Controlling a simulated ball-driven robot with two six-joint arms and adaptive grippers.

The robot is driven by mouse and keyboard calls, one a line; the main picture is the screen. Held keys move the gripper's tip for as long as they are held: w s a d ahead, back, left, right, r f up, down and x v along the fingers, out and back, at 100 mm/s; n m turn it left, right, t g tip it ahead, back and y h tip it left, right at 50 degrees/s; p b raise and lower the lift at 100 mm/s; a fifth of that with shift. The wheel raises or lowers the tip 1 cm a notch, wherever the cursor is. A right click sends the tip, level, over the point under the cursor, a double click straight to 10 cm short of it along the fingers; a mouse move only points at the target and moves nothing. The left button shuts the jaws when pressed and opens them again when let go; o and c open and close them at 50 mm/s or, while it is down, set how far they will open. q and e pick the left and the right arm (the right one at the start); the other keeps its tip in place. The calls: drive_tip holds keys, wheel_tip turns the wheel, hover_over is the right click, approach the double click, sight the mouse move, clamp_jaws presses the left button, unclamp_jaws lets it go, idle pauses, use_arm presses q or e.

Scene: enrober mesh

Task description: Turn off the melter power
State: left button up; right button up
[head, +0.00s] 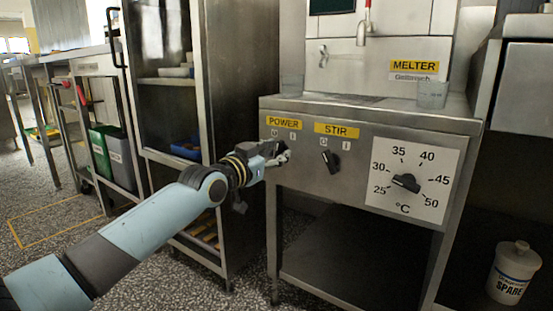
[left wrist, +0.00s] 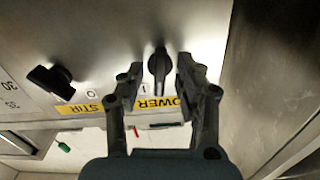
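The melter front (head: 300,180) carries a yellow POWER label (head: 284,123) above the power knob, which my left gripper (head: 280,156) hides in the head view. In the left wrist view, the black power knob (left wrist: 159,62) stands between the two fingers of my left gripper (left wrist: 158,72). The fingers are open, with a gap visible on each side of the knob. The knob's bar runs roughly up and down in that picture. The POWER label (left wrist: 160,102) is partly covered by a finger. My right gripper is not in view.
The black STIR knob (head: 331,161) sits beside it, also in the left wrist view (left wrist: 52,80). A temperature dial (head: 406,183) is farther right. Glass beakers (head: 432,94) stand on the melter top. A metal rack (head: 165,80) is close on the left. A white SPARE tub (head: 514,273) stands at lower right.

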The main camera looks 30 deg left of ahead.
use_arm(q)
drive_tip(key=shift+w, duration=0.3)
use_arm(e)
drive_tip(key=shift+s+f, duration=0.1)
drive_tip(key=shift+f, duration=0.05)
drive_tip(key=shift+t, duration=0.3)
use_arm(q)
clamp_jaws()
